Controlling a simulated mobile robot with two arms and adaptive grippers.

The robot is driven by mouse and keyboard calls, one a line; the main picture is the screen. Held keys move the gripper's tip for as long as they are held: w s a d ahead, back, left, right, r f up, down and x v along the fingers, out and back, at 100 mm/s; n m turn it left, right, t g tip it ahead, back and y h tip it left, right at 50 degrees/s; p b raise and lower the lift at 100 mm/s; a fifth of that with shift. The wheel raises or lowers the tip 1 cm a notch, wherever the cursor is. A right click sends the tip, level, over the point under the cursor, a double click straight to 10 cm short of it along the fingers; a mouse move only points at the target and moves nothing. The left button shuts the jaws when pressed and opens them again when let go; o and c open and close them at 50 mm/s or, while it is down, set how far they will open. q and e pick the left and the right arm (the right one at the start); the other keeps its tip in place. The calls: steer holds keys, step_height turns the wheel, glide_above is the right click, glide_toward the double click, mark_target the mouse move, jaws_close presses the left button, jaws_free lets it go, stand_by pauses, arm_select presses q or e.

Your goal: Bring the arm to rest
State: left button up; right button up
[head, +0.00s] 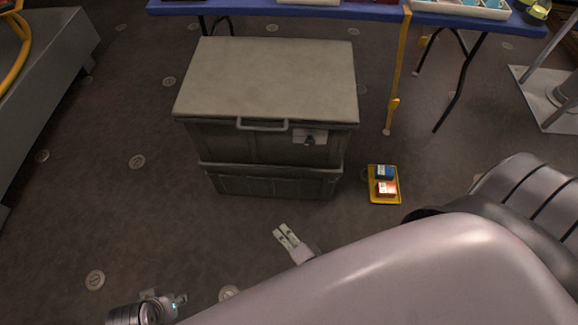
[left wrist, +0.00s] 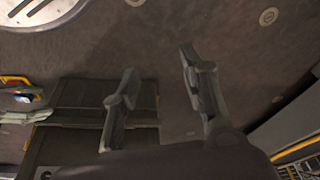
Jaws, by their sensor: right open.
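My right gripper (head: 286,235) is in the head view, at the end of my large pale arm that comes in from the right. It is over the floor, below and in front of the grey chest, and it is open with nothing visible between its fingers. In the left wrist view, my left gripper (left wrist: 158,63) has its two dark fingers spread apart, with only floor between the tips. My arm covers much of the lower right of the head view.
The closed grey chest (head: 265,85) stands mid-floor. A yellow tray (head: 385,200) right of it holds a blue box (head: 384,171) and a red box (head: 387,188). A blue-topped table (head: 350,12) is behind, a grey platform (head: 50,60) at left. Floor left of the chest is clear.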

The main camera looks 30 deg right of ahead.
arm_select(q)
steer(key=shift+r, duration=0.35)
arm_select(e)
steer(key=shift+s+f+n+g, duration=0.35)
steer(key=shift+s+n+g, duration=0.05)
steer(key=shift+s+n, duration=0.1)
